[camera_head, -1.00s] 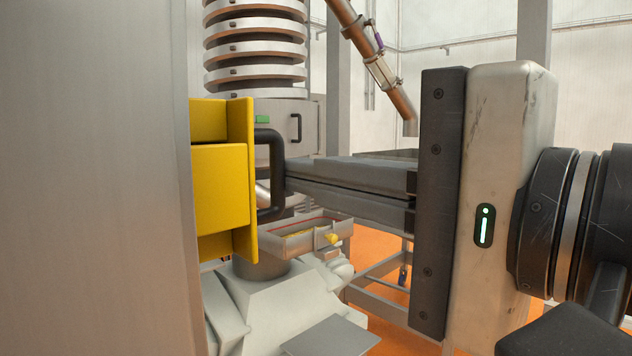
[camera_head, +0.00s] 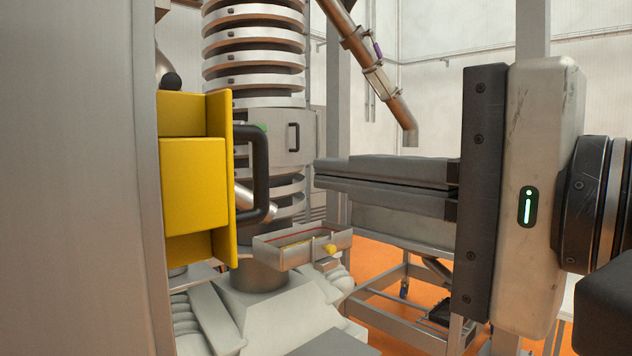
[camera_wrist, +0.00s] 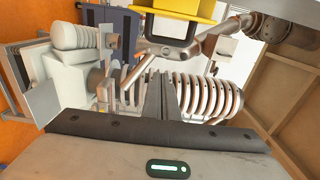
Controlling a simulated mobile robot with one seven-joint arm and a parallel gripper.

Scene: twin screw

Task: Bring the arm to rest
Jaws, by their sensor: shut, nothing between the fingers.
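My gripper (camera_head: 318,173) reaches in from the right in the head view. Its two long grey fingers lie together, shut and empty, pointing left. In the wrist view the shut fingers (camera_wrist: 158,78) point up the picture. A yellow box-like part (camera_head: 196,178) with a black handle (camera_head: 262,175) stands left of the fingertips in the head view. A clear gap lies between the fingertips and the handle. The yellow part (camera_wrist: 185,10) and its handle also show at the top of the wrist view, beyond the fingertips.
A column of stacked metal rings (camera_head: 253,55) stands behind the yellow part. A small tray (camera_head: 303,245) sits below the fingers. A grey metal panel (camera_head: 75,180) fills the left side. A slanted pipe (camera_head: 375,75) hangs above. A wooden crate-like wall (camera_wrist: 285,85) is at right in the wrist view.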

